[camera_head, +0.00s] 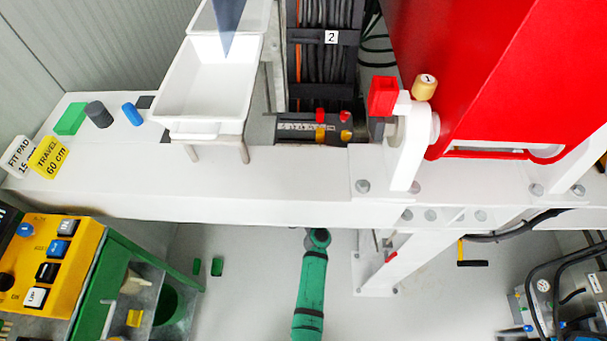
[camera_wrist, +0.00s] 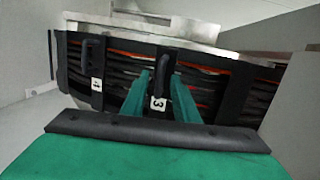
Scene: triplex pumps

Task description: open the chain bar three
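Chain bar three, a dark upright bar with a white "3" label (camera_wrist: 158,103), crosses the cable chain in the wrist view. Its black handle (camera_wrist: 164,66) stands up at the top. My gripper (camera_wrist: 163,80) has its two green fingers apart, one on each side of bar three near the handle. I cannot tell whether they press on it. The bar lies across the cables and looks closed. In the head view bar three and my gripper are hidden; my green arm (camera_head: 312,280) reaches under the white beam.
Bar four (camera_wrist: 97,84), with its own black handle, is to the left of bar three. In the head view bar two (camera_head: 330,38) crosses the cables at the top. The white beam (camera_head: 270,190), a white bin (camera_head: 208,85) and the red housing (camera_head: 500,60) surround the cable area.

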